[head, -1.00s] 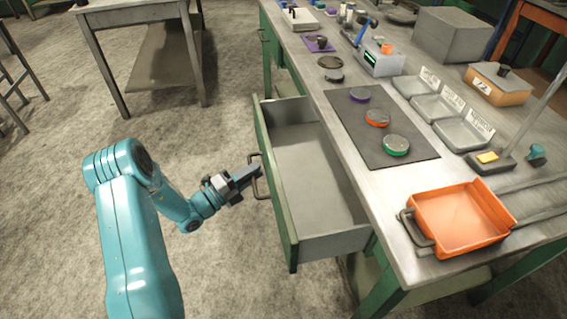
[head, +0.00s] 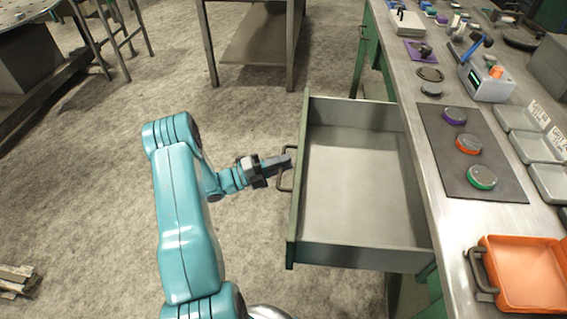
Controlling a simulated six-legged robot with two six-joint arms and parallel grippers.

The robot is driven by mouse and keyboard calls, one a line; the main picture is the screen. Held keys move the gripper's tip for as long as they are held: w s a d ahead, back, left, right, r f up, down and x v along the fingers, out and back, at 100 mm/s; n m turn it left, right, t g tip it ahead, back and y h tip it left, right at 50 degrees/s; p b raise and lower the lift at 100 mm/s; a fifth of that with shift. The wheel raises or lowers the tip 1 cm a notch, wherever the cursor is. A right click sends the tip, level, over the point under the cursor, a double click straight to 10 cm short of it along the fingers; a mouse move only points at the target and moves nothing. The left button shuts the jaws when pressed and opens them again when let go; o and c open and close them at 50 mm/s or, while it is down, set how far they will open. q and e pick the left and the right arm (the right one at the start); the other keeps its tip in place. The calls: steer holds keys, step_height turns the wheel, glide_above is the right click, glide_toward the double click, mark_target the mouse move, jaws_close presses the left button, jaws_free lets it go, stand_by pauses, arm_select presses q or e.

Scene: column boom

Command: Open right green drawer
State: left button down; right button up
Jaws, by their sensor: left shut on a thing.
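The green drawer (head: 365,180) stands pulled well out from the left side of the workbench. Its grey inside is empty. A dark bar handle (head: 286,170) sits on its green front, which faces left. My left gripper (head: 286,163) is shut on the handle, with the teal arm coming in from the left. My right gripper is not in view.
The workbench (head: 432,205) holds a dark mat (head: 483,190) with three coloured discs, an orange tray (head: 525,275) and grey trays (head: 555,180). A table (head: 255,40) stands behind.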

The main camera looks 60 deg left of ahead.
arm_select(q)
steer(key=c, duration=1.2)
jaws_free()
steer(key=shift+o, duration=0.2)
steer(key=v, duration=1.6)
steer(key=shift+s, duration=0.15)
